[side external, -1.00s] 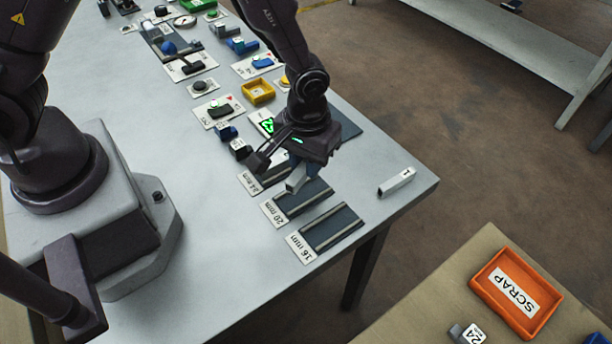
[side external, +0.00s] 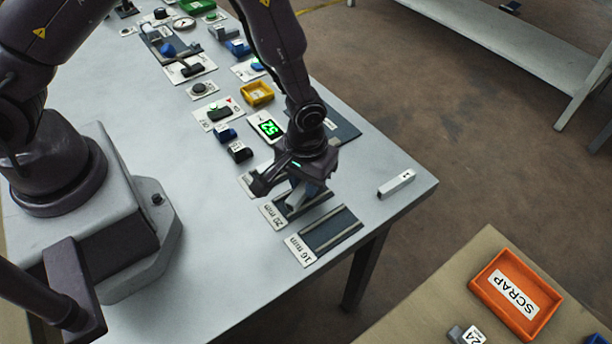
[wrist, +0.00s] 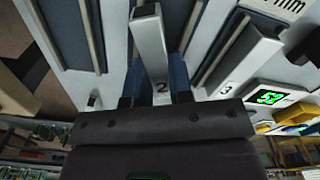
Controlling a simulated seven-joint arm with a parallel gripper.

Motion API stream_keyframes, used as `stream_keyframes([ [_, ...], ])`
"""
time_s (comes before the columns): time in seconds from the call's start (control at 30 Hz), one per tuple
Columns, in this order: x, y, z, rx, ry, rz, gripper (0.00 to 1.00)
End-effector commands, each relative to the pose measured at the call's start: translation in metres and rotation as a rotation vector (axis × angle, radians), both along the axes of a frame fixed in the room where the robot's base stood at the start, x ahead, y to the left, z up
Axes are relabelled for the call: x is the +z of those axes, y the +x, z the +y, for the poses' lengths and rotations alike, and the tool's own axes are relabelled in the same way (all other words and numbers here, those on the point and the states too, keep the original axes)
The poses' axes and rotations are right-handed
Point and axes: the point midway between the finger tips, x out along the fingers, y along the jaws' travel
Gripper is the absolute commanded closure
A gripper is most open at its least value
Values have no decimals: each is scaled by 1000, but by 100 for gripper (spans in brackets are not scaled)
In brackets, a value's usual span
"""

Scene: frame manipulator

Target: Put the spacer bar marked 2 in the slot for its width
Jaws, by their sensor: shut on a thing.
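My gripper (side external: 305,184) is shut on the grey spacer bar marked 2 (wrist: 151,45), and the wrist view shows my fingers (wrist: 155,93) on either side of its marked end. The bar (side external: 297,198) is over the 20 mm slot (side external: 318,203), roughly lined up with its rails. I cannot tell whether it touches the slot floor. The 16 mm slot (side external: 331,230) is empty beside it. The 24 mm slot is mostly hidden by my gripper in the side view. The bar marked 3 (wrist: 241,53) lies on the other side, parallel to bar 2.
A pale bar marked 1 (side external: 396,184) lies near the table's right edge. A green display (side external: 267,127) stands behind my gripper. A yellow tray (side external: 257,93) and small blocks lie further back. An orange SCRAP tray (side external: 515,294) is on a separate surface at lower right.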

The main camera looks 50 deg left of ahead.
Motion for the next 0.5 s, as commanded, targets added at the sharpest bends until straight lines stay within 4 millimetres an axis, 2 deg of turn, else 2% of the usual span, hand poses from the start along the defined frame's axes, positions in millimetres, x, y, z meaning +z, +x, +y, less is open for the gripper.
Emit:
stream_keyframes([
  [0.07,0,0,0,0,-1,-1,100],
  [0.1,0,0,0,0,0,-1,73],
  [0.2,0,0,0,0,0,-1,54],
  [0.5,3,0,0,-1,-1,-1,54],
])
